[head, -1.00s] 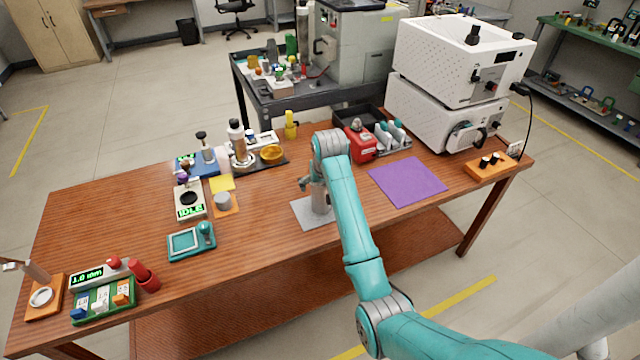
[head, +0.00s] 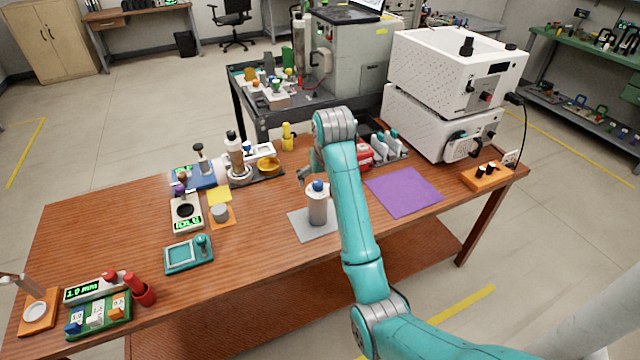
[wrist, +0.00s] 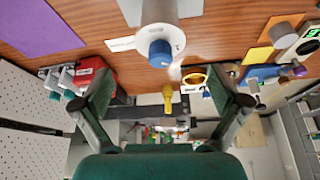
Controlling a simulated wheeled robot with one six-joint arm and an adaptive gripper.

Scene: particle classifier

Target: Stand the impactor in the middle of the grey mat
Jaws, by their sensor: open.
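The impactor (head: 318,208) is a pale grey cylinder with a blue knob on top. In the head view it stands upright on the grey mat (head: 300,226), near its middle. My arm hides the mat's right part. In the wrist view the impactor (wrist: 158,14) is at the top, with its blue knob and pale flange towards me. My gripper (wrist: 160,95) is open, its two fingers wide apart with nothing between them. In the head view my gripper (head: 305,174) is behind and above the impactor, apart from it and partly hidden by my arm.
A purple mat (head: 404,192) lies bare to the right. A red container (head: 364,155) is behind my arm. A black-topped cylinder (head: 235,160) stands in a dark tray at the back left. A teal-framed pad (head: 187,254) lies left of the grey mat, with bare wood between.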

